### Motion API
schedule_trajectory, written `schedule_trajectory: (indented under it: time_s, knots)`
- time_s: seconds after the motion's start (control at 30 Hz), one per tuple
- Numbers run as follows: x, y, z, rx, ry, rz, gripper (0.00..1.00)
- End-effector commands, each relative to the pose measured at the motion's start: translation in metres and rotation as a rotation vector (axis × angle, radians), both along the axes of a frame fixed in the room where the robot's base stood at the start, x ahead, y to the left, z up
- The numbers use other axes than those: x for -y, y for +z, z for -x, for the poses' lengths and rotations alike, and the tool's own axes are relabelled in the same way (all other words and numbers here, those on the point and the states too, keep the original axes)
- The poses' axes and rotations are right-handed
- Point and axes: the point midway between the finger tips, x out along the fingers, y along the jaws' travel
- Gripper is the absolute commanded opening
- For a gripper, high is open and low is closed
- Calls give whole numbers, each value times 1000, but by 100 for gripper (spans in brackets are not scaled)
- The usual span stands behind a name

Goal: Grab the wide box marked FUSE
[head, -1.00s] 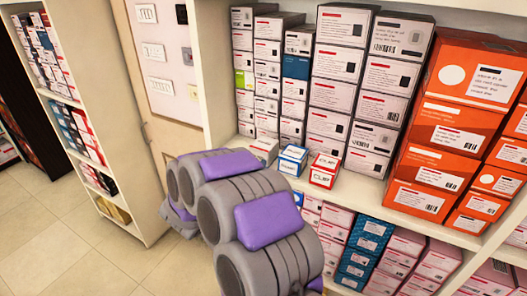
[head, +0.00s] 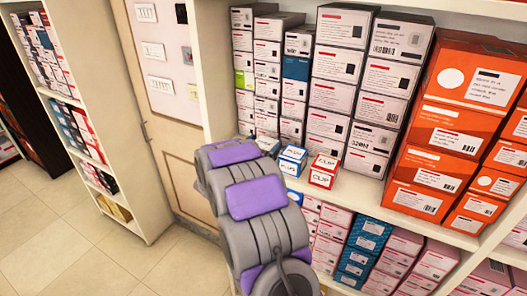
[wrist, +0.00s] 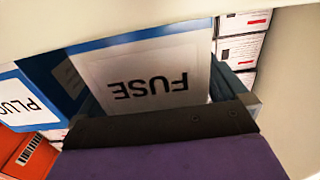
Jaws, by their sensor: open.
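The FUSE box (wrist: 145,72) is blue with a white label, its word upside down in the wrist view. My gripper (wrist: 155,92) is open there, with dark fingers at the left and right of the box. The label face lies between them; I cannot tell whether they touch it. My gripper is hidden behind my arm in the head view.
A blue PLUG box (wrist: 22,100) stands close beside the FUSE box. A red CLIP box (head: 323,171) sits farther right on the same shelf. Stacked white boxes (head: 338,62) stand behind, and large orange boxes (head: 458,110) to the right. A pale board crosses the wrist view's top.

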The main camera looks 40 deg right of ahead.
Motion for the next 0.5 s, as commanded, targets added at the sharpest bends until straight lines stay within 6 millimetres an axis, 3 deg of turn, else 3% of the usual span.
schedule_trajectory:
  time_s: [0.27,0.5]
  knots:
    - [3,0,-1,1,0,0,100]
    - [2,0,-1,1,0,0,77]
